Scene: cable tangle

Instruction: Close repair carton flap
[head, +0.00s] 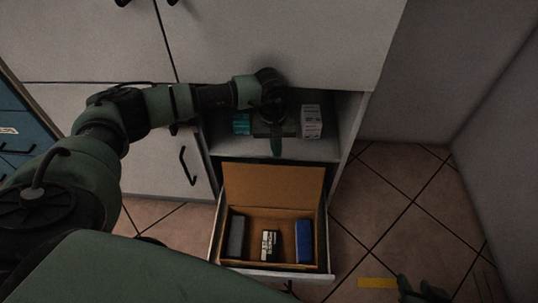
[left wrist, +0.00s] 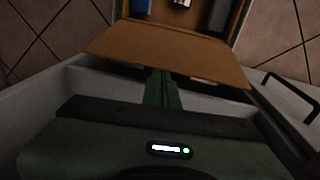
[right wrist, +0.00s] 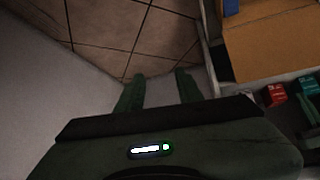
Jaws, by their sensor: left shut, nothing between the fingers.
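The brown repair carton (head: 285,218) sits in the pulled-out drawer. Its flap (head: 272,186) stands up open along the back edge, on the cabinet side. The flap's broad face also shows in the left wrist view (left wrist: 165,48). My left gripper (head: 277,148) is shut and empty, behind and above the flap, in front of the cabinet shelf. In the left wrist view its fingers (left wrist: 163,90) are close to the flap's free edge; I cannot tell if they touch. My right gripper (right wrist: 157,82) is open and empty over the floor, right of the drawer.
Inside the carton are a dark grey block (head: 236,236), a black-and-white item (head: 269,245) and a blue block (head: 304,241). A teal box (head: 241,123) and a white box (head: 311,121) stand on the shelf beside my left gripper.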

